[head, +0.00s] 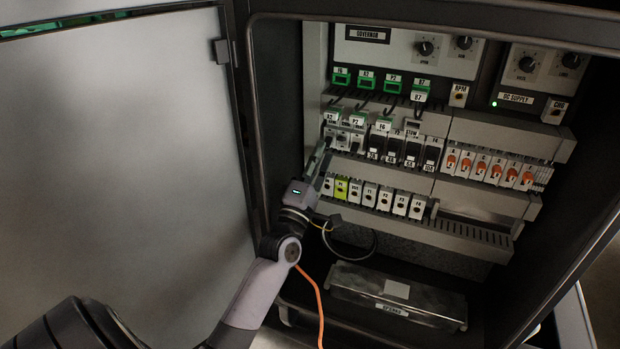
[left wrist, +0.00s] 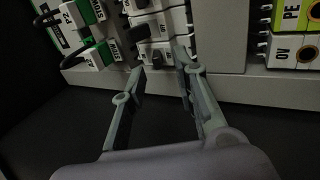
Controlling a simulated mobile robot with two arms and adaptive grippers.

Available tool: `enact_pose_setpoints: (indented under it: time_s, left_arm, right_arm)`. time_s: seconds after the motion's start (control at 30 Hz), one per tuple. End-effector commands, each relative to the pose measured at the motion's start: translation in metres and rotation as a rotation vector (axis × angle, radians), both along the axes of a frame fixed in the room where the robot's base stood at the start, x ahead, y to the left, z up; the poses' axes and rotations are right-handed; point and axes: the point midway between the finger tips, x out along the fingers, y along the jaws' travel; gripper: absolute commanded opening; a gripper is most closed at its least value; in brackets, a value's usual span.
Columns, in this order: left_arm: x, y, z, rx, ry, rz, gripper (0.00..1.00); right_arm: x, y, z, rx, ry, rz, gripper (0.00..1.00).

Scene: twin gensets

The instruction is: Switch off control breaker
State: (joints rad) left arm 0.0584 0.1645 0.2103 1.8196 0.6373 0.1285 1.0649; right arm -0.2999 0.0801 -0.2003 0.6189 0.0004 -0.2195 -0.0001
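A group of white breaker modules with small dark toggles (head: 343,139) sits at the left end of the middle row in the open cabinet. I cannot read which of them is the control breaker. In the left wrist view these modules (left wrist: 155,27) are at the top centre, turned on their side. My left gripper (head: 326,150) is close in front of the leftmost module. Its two fingers (left wrist: 162,60) are apart with nothing gripped between them, and the lowest module shows between the tips. I cannot tell whether a fingertip touches it. My right gripper is not in view.
Black breakers (head: 402,150) and orange-toggled modules (head: 490,167) continue the row to the right. Terminal blocks (head: 370,195) line the rail below. The cabinet door (head: 120,130) stands open at left. A metal box (head: 395,296) lies at the cabinet bottom.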

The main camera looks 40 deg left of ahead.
Motion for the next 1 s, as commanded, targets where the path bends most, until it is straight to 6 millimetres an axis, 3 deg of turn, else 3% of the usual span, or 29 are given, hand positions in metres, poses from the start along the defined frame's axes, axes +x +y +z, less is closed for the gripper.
enact_pose_setpoints:
  time_s: [0.3, 0.5, 1.0]
  left_arm:
    - [-0.060, -0.015, -0.031, 0.000, 0.004, 0.000, 0.28]
    - [-0.083, -0.020, -0.042, 0.000, 0.002, -0.001, 0.28]
    - [-0.089, -0.021, -0.044, 0.000, 0.000, 0.000, 0.28]
  right_arm:
    - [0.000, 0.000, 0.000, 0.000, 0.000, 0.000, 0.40]
    - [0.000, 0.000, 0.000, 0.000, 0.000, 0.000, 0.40]
    - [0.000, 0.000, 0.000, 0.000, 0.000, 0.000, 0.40]
